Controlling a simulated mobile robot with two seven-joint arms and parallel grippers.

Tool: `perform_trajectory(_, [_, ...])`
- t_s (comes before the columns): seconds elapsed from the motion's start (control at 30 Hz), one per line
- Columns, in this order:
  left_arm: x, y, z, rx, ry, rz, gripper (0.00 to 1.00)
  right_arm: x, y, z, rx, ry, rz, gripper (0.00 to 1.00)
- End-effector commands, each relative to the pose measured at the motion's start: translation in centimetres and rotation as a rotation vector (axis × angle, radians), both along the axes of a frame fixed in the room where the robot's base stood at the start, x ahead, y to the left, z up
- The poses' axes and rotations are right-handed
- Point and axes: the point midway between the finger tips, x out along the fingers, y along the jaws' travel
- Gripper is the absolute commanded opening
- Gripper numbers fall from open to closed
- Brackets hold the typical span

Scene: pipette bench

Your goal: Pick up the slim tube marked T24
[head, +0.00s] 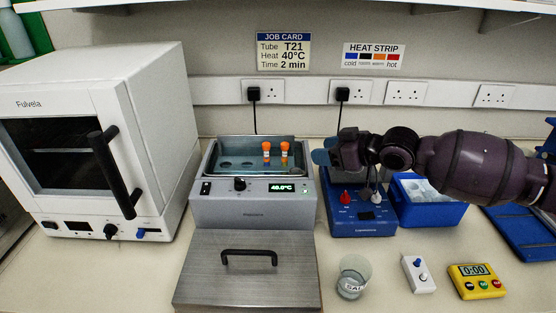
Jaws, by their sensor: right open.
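Two slim tubes with orange caps stand upright in the water bath (203,178), a left one (266,154) and a right one (285,155). Their markings are too small to read, so I cannot tell which, if either, is T24. My right gripper (322,156) is open at the end of my dark arm, which comes in from the right. It is to the right of the two tubes, apart from them, above the back of the blue device (360,222). My left gripper is out of view.
The bath's lid (245,285) with a handle lies in front of it. A white oven (165,130) stands at left. A blue ice box (432,212), a beaker (353,275), a small white device (418,274) and a yellow timer (477,281) are at right. The job card (284,52) reads T21.

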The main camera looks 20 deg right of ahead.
Motion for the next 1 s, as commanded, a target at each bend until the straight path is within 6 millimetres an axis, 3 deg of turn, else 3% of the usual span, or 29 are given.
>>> perform_trajectory(0.17, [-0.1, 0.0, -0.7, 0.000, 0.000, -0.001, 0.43, 0.6, 0.2, -0.7, 0.004, 0.001, -0.002, 0.53])
perform_trajectory(1.0, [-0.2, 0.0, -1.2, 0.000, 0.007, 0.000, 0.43, 7.2, 5.6, -3.8, 0.003, 0.001, -0.001, 0.53])
